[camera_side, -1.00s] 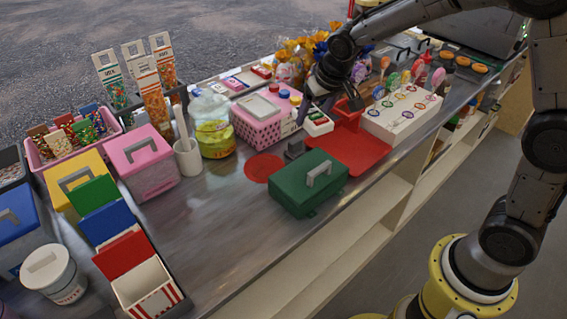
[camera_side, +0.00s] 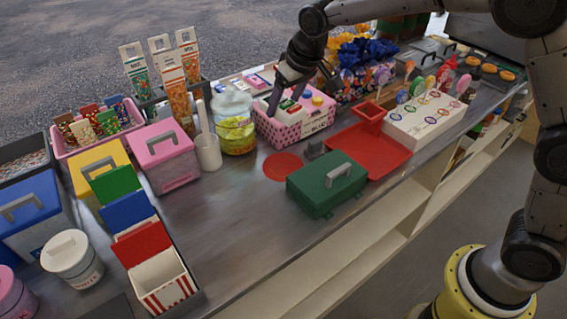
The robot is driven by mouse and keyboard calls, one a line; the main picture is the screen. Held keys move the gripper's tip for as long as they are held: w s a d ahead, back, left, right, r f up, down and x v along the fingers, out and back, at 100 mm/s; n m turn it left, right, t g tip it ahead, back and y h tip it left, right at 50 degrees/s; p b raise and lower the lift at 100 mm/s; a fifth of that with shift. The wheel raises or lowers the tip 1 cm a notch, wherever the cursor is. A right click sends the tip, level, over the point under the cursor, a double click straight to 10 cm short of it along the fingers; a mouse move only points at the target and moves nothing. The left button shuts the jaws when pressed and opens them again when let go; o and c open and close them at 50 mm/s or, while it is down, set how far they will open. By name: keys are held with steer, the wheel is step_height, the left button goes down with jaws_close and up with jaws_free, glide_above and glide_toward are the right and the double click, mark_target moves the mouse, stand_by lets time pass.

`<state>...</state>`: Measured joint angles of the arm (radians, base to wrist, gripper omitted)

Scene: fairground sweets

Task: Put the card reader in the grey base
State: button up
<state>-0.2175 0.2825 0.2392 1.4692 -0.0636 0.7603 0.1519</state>
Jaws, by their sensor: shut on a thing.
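The card reader (camera_side: 291,110) is a small white block with red and green keys. My gripper (camera_side: 284,98) is shut on it, pointing down at the pink basket (camera_side: 283,136). The card reader is partly hidden by my fingers; I cannot tell whether it hangs above the basket or touches what is in it. The grey base (camera_side: 315,147) is a small dark grey block on the counter, right of the red disc (camera_side: 281,166) and behind the green box. It stands empty, to the right and in front of my gripper.
The green lidded box (camera_side: 326,186) stands just in front of the grey base. A red tray (camera_side: 378,150) lies to its right, with a white lollipop box (camera_side: 424,118) beyond. A jar (camera_side: 233,122) stands left of the basket.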

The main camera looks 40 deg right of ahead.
mark_target(281, 165)
step_height(281, 165, down, 17)
steer(key=shift+r, duration=0.1)
stand_by(0.4)
steer(key=o, duration=1.5)
steer(key=shift+f, duration=0.2)
steer(key=shift+c, duration=0.2)
steer(key=s+d+f+v, duration=0.1)
steer(key=s+d+v, duration=0.1)
steer(key=v, duration=1)
steer(key=s+d+f+v, duration=0.1)
steer(key=d+v, duration=0.1)
steer(key=v, duration=0.9)
steer(key=s+d+r, duration=0.1)
steer(key=s+d, duration=0.2)
steer(key=s, duration=0.8)
steer(key=s+d+r+m+t, duration=0.1)
steer(key=s+d, duration=0.1)
steer(key=s, duration=1)
steer(key=shift+s+d+r, duration=0.2)
steer(key=shift+s+d, duration=0.1)
steer(key=shift+d, duration=0.05)
